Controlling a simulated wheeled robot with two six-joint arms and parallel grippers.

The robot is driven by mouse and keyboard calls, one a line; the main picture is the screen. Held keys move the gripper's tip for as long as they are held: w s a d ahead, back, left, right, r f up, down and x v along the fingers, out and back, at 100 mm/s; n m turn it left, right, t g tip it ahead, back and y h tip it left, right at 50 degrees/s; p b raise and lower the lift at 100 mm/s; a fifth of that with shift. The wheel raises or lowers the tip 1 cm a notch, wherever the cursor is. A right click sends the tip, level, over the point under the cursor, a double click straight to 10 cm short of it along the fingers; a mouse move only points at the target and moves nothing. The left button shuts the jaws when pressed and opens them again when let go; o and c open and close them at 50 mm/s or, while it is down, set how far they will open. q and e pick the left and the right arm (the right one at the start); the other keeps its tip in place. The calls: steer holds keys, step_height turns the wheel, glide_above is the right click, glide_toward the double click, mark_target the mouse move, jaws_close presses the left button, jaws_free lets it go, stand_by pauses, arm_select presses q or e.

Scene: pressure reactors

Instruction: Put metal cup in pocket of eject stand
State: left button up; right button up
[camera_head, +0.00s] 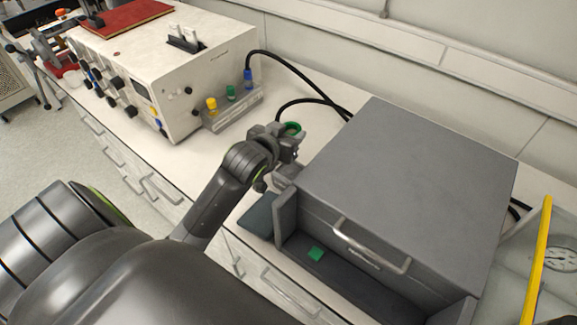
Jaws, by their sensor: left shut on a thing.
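My left gripper (287,145) is over the bench between the white instrument and the grey box. It is shut on a small green-ringed piece (292,128), whose ring shows at the top of the jaws. This may be the metal cup; its body is mostly hidden by the gripper. I cannot make out the eject stand or its pocket for certain. A low grey stand (238,113) with yellow, green and blue tops is against the instrument, to the left of the gripper and apart from it. My right gripper is not in view.
A large grey box (405,185) with a handle (370,250) stands right of the gripper. Black cables (305,72) run behind. The white instrument (165,60) is at left, a gauge (560,258) at far right.

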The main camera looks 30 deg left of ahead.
arm_select(q)
glide_above(288, 175)
step_height(288, 175, down, 8)
steer(key=shift+r, duration=0.25)
steer(key=shift+f, duration=0.6)
step_height(288, 175, down, 3)
steer(key=shift+f+p, duration=0.1)
steer(key=shift+p, duration=0.35)
steer(key=shift+f, duration=0.3)
steer(key=shift+f, duration=0.1)
steer(key=o, duration=1.1)
